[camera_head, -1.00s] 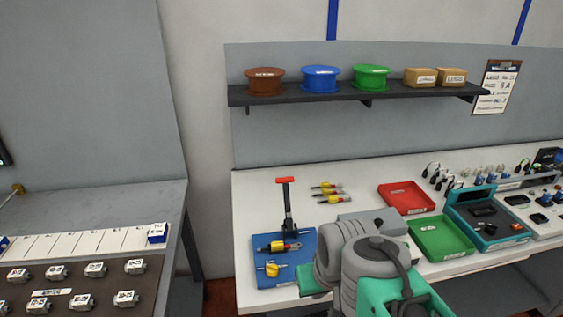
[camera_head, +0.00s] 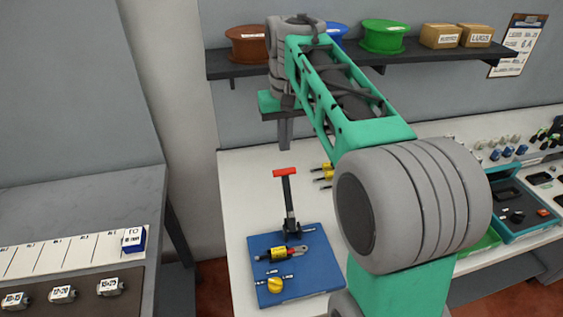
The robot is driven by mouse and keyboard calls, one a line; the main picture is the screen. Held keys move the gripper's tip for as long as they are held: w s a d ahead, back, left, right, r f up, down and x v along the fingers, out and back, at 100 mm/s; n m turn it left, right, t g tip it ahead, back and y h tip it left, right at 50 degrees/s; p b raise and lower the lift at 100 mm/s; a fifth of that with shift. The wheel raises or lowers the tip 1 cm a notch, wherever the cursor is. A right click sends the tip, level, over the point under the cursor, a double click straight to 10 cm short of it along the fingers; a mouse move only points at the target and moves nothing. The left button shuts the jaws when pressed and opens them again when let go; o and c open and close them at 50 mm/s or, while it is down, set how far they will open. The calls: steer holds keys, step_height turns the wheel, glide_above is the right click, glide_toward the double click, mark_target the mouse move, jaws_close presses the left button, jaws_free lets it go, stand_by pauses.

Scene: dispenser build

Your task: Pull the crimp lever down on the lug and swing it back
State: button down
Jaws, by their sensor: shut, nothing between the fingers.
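The crimp lever (camera_head: 289,203) stands nearly upright, a black bar with a red crossbar handle (camera_head: 285,172) on top. It rises from the back of a blue base plate (camera_head: 300,287) on the white bench. A yellow-and-black piece (camera_head: 277,253) lies across the plate in front of the lever foot, with a small grey lug (camera_head: 298,249) at its right end. My gripper (camera_head: 284,138) points down, shut and empty. It appears just above the red handle in the picture, apart from it; the depth between them is unclear.
My arm covers the middle of the bench and part of the shelf (camera_head: 235,70). A yellow knob (camera_head: 275,285) sits at the plate's front. Yellow-tipped pieces (camera_head: 324,174) lie right of the lever. A teal-edged box (camera_head: 512,211) stands at the right.

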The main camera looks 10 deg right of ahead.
steer(key=w+f+g, duration=0.1)
steer(key=w+g, duration=0.1)
steer(key=w, duration=0.6)
steer(key=s+f+b, duration=0.1)
steer(key=s+f, duration=0.3)
steer(key=f, duration=0.4)
steer(key=shift+s+f, duration=0.25)
steer(key=shift+s, duration=0.1)
steer(key=shift+t+b, duration=0.3)
steer(key=shift+b, duration=0.1)
